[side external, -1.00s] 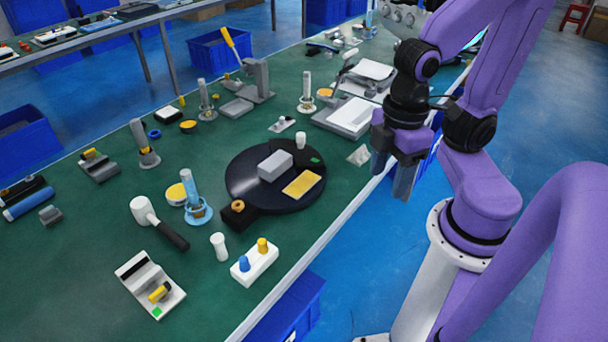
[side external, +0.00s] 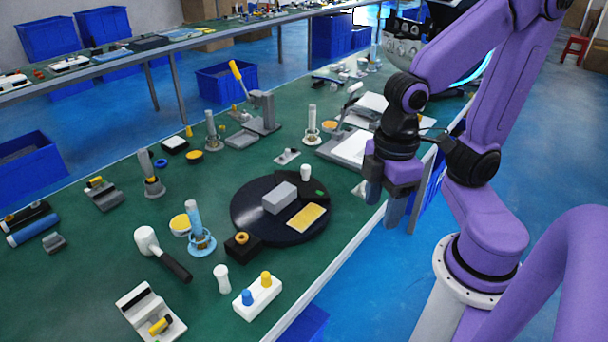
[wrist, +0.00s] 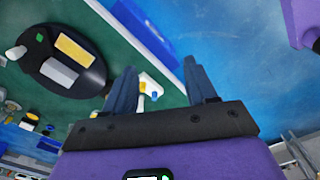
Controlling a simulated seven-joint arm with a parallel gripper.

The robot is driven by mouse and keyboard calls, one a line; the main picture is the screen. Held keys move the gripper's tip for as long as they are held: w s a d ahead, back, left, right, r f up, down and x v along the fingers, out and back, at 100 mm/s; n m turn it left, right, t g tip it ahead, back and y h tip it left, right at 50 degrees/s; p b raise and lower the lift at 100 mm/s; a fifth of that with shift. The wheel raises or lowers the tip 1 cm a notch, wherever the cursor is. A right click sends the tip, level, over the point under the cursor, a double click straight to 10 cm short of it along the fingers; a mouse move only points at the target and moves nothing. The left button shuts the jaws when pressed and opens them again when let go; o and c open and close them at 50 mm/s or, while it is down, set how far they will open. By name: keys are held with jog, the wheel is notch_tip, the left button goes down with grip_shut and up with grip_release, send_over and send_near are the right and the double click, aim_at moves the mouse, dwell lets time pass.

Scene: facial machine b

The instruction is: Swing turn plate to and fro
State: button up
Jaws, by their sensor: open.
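The turn plate (side external: 247,210) is a black round disc on the green table. It carries a grey block, a yellow pad (side external: 306,216), a small white knob (side external: 306,172) and a small green mark. A black block with an orange ring (side external: 242,240) sits at its near left edge. My gripper (side external: 383,212) points down past the table's right edge, right of the plate and apart from it. In the wrist view the plate (wrist: 40,72) is at upper left, and my gripper (wrist: 163,80) shows two spread, empty fingers.
A white box with blue and yellow knobs (side external: 258,297), a white-headed mallet (side external: 148,240) and a blue cylinder on a stand (side external: 195,222) lie near the plate. White-topped devices (side external: 352,147) stand behind it.

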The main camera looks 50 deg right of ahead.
jog(key=w+r+m, duration=0.1)
jog(key=w+m, duration=0.4)
jog(key=w, duration=0.7)
jog(key=m, duration=1)
send_over(306, 167)
notch_tip(306, 167, down, 5)
notch_tip(306, 167, down, 16)
jog(key=shift+f, duration=0.25)
grip_shut()
